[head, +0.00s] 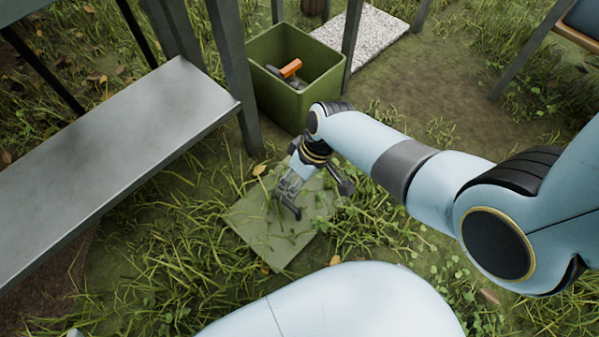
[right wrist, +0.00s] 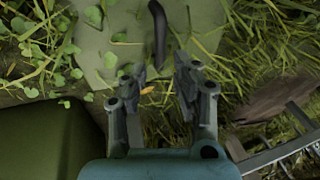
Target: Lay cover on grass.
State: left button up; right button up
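The cover (head: 262,232) is a flat, square, dull green panel. It lies on the grass below the open green box (head: 290,105). In the right wrist view the cover (right wrist: 100,35) has a dark curved handle (right wrist: 158,30) on it. My right gripper (head: 288,203) points down over the cover. In the right wrist view its two fingers (right wrist: 163,72) are apart with nothing between them, and the handle lies just beyond the tips. My left gripper is not in view.
A tool with an orange part (head: 290,69) lies inside the box. A grey metal bench (head: 110,150) stands on the left, with dark posts near the box. A pale speckled slab (head: 362,35) lies behind. Grass and bare soil surround the cover.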

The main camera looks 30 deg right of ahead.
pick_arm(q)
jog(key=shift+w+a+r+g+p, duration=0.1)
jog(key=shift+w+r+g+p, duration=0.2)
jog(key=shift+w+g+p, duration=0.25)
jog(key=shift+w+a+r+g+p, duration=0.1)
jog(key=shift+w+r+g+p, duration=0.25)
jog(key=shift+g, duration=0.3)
pick_arm(e)
jog(key=shift+v, duration=1.45)
jog(key=s+d+r+m+t+h, duration=0.25)
jog(key=s+d+r+t, duration=0.2)
jog(key=s+d, duration=0.5)
jog(key=s+r+t, duration=0.2)
jog(key=s+r, duration=0.1)
jog(key=r, duration=0.5)
jog(key=s+r+t, duration=0.2)
jog(key=s+r, duration=0.1)
jog(key=r, duration=0.5)
jog(key=shift+s+r+m+h, duration=0.15)
jog(key=shift+r+m+h, duration=0.25)
jog(key=shift+m+h, duration=0.05)
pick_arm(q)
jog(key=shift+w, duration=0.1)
